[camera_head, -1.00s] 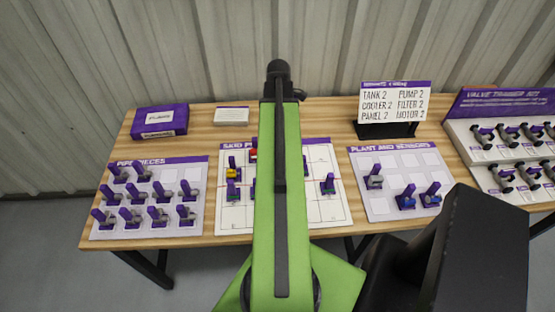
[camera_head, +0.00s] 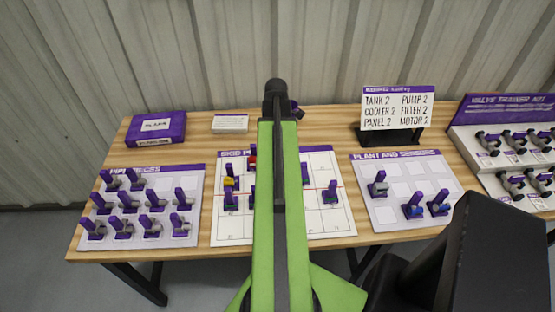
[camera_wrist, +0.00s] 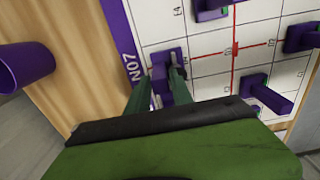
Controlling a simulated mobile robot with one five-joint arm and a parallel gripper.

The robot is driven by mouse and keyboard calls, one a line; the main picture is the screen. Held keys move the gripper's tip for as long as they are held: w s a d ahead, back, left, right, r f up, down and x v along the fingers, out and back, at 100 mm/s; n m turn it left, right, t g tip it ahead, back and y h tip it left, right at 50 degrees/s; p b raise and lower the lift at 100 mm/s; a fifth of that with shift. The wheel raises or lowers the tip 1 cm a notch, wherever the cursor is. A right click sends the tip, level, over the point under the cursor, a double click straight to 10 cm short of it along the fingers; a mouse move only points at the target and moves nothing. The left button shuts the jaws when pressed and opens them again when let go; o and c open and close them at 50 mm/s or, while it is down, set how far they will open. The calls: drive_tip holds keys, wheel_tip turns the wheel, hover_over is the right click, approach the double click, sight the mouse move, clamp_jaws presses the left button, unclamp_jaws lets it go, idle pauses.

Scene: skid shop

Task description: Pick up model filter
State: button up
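In the wrist view my gripper (camera_wrist: 162,85) points down at the printed board (camera_wrist: 205,75). Its two dark green fingers lie on either side of a small purple model (camera_wrist: 160,72) near the board's edge. I cannot tell whether they touch it, or whether this piece is the filter. In the head view my green arm covers the middle of the skid board (camera_head: 330,222), and my gripper is hidden. The plant and sensors board (camera_head: 380,213) holds a grey model (camera_head: 378,188) and two blue-and-purple ones.
Other purple models (camera_wrist: 268,95) stand on the board close to my gripper. The pipe pieces board (camera_head: 140,240) is at left. A purple box (camera_head: 156,128), a sign (camera_head: 397,108) and a valve rack (camera_head: 505,115) stand along the table (camera_head: 330,120). A wall is behind.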

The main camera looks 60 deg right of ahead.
clamp_jaws()
idle(1.1)
